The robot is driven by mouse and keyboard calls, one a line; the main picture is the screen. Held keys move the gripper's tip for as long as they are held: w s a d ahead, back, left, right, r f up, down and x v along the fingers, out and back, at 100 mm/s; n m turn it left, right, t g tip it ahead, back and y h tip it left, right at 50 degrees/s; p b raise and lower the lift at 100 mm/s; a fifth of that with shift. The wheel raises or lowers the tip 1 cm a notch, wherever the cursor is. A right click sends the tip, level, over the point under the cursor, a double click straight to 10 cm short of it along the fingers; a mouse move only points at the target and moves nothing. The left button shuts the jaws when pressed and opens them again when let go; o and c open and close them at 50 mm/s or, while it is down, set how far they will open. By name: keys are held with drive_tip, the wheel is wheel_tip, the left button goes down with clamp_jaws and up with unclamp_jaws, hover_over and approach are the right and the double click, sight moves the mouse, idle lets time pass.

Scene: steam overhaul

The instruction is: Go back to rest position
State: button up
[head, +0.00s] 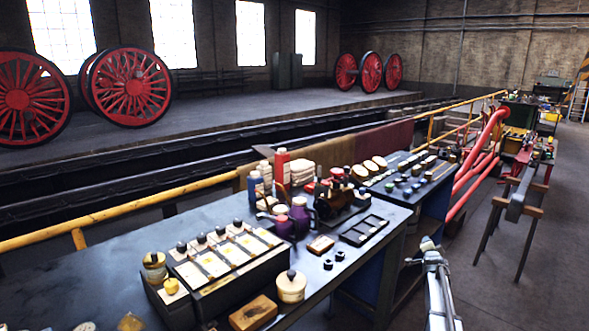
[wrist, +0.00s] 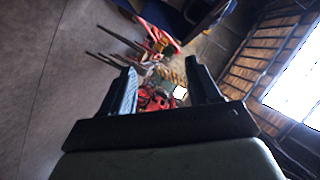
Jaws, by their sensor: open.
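My gripper (wrist: 160,82) shows in the wrist view with its two dark fingers apart and nothing between them. In the head view my arm (head: 436,285) rises at the lower right, off the right edge of the dark workbench (head: 225,218). The gripper's fingers cannot be made out clearly there. The arm appears apart from the items on the bench.
The bench holds a box with several lidded compartments (head: 225,262), purple jugs (head: 300,214), a wooden block (head: 253,313) and a round tin (head: 291,287). Red pipes (head: 478,165) and a trestle (head: 515,205) stand to the right. Bare floor (head: 545,270) lies at the lower right.

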drive_tip(key=s+d+f+n+g, duration=0.1)
drive_tip(key=s+f+g, duration=0.1)
drive_tip(key=s+f, duration=0.55)
drive_tip(key=s+d+f+n+g, duration=0.15)
drive_tip(key=s+f, duration=0.25)
drive_tip(key=f, duration=0.7)
drive_tip(key=s+a+f+n+g+y, duration=0.25)
drive_tip(key=s+a+f+g, duration=0.25)
drive_tip(key=s+a+f, duration=0.9)
drive_tip(key=s+a+f+n+g+y, duration=0.1)
drive_tip(key=s+a+f+n+g, duration=0.15)
drive_tip(key=s+a, duration=0.4)
drive_tip(key=s+a+f+n+g, duration=0.1)
drive_tip(key=s+a+f, duration=0.3)
drive_tip(key=s, duration=0.6)
drive_tip(key=s+a+f+n+g+y, duration=0.1)
drive_tip(key=s+a+f+n+g, duration=0.15)
drive_tip(key=s+a, duration=0.5)
drive_tip(key=s+a+r+n+g, duration=0.1)
drive_tip(key=s+a+n+g, duration=0.1)
drive_tip(key=s, duration=1)
drive_tip(key=s+a+r+n+g+y, duration=0.1)
drive_tip(key=s+a+g, duration=0.3)
drive_tip(key=s, duration=0.8)
drive_tip(key=shift+s+a+n, duration=0.3)
drive_tip(key=shift+a+n, duration=0.3)
drive_tip(key=shift+a, duration=0.35)
